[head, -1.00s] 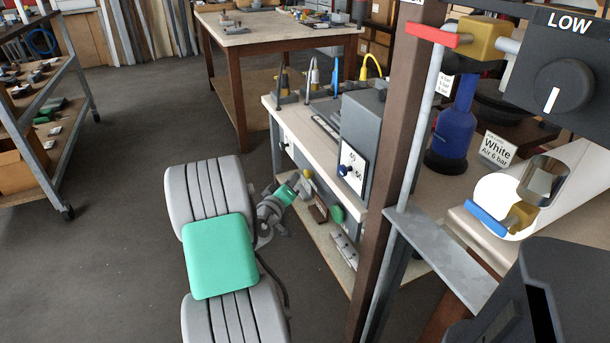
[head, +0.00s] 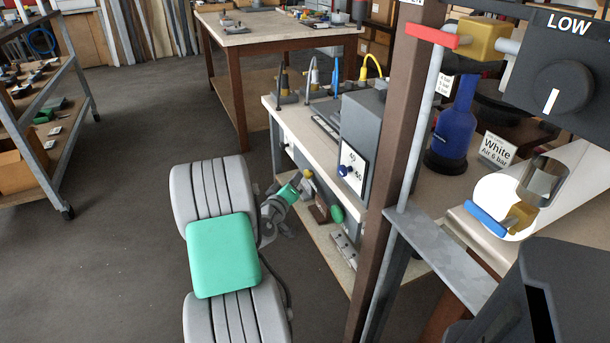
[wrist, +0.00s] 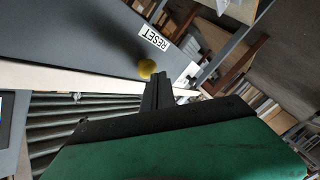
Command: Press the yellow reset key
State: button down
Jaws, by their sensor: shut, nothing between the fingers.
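The yellow reset key (wrist: 147,68) is a small rounded knob on a grey panel (wrist: 115,35) in the wrist view, beside a white label reading RESET (wrist: 154,39). My gripper (wrist: 158,76) has dark fingers that are shut and empty. Their tips appear just right of and slightly below the key in that view; I cannot tell whether they touch it. In the head view, my green-bodied gripper (head: 299,183) is small and far off, at the front of the white-topped bench (head: 305,125). The key cannot be made out surely there.
A grey box with a white dial (head: 352,170) stands on the bench. A brown post (head: 390,180) rises right of it. A grey shelf rack (head: 75,130) stands at left, a wooden table (head: 270,35) behind. Open floor (head: 110,220) lies between.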

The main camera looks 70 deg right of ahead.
jog(key=shift+s+d, duration=0.35)
jog(key=shift+s, duration=0.05)
dwell(0.7)
jog(key=shift+w, duration=0.1)
jog(key=shift+w+a+b, duration=0.5)
jog(key=shift+w+a, duration=0.1)
jog(key=shift+a, duration=0.15)
jog(key=shift+w, duration=0.1)
jog(key=shift+w+a+b, duration=1.25)
jog(key=shift+w+a, duration=0.45)
jog(key=shift+a, duration=0.05)
